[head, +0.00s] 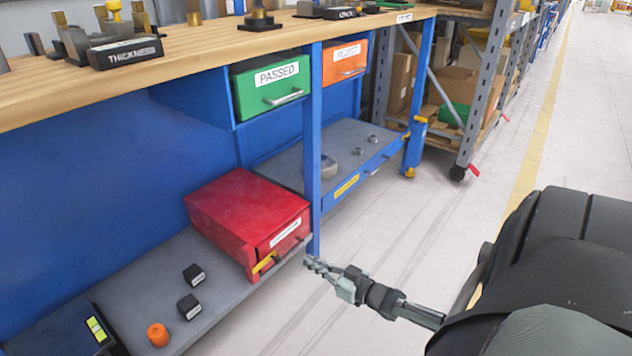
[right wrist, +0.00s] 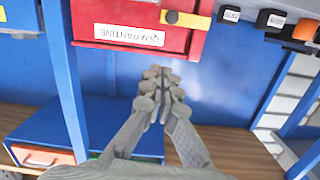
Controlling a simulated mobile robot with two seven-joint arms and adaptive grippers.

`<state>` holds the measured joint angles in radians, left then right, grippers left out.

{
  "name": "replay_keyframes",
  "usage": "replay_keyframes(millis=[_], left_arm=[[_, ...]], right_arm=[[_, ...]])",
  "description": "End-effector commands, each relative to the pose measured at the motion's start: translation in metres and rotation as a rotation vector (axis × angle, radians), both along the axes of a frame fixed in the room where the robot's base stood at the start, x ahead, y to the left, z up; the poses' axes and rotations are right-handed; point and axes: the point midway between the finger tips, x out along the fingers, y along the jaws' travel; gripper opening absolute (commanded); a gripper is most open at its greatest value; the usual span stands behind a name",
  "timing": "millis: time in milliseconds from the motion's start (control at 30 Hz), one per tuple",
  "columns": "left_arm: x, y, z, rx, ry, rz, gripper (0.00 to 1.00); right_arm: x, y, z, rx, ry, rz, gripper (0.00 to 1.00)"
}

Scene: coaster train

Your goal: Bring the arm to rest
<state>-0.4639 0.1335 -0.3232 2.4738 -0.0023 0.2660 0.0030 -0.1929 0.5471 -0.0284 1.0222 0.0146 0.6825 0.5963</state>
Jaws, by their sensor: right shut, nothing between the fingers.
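My right gripper (head: 312,263) is shut and empty. It is in front of the blue workbench, just off the right front corner of the red box (head: 245,205) on the lower shelf. In the right wrist view its fingers (right wrist: 163,80) are together, and the red box marked QUARANTINE (right wrist: 135,18) shows beyond them at the top. No contact between the gripper and the box is clear. The right arm comes in from the right edge in the head view. My left gripper is not in view.
The lower shelf (head: 130,277) holds two small black blocks and an orange knob (head: 158,334). A green PASSED drawer (head: 270,85) and an orange drawer (head: 345,62) hang under the wooden benchtop (head: 215,48). The floor (head: 425,240) right of the bench is clear.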

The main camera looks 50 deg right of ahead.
Motion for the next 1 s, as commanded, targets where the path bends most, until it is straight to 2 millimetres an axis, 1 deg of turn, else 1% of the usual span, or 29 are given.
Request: replay_keyframes(millis=[67, 200, 767, 833, 867, 967, 1000], left_arm=[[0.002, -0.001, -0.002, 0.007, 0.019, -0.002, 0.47], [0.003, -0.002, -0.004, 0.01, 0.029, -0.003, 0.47], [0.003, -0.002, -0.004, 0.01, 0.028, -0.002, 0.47], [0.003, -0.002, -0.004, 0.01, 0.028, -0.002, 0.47], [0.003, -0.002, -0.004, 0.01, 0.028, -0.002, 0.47], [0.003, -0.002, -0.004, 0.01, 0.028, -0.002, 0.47], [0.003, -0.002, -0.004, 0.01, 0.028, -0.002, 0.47]], right_arm=[[-0.006, 0.0, 0.001, -0.001, 0.0, 0.0, 0.0], [-0.009, -0.001, 0.001, -0.001, -0.001, 0.001, 0.0], [-0.008, 0.001, 0.001, -0.001, -0.002, 0.003, 0.0], [-0.006, 0.011, 0.004, 0.001, -0.009, 0.013, 0.0], [-0.004, 0.02, 0.007, 0.002, -0.017, 0.023, 0.0], [0.005, 0.064, 0.022, 0.008, -0.052, 0.069, 0.0], [0.009, 0.089, 0.033, 0.009, -0.075, 0.095, 0.0]])
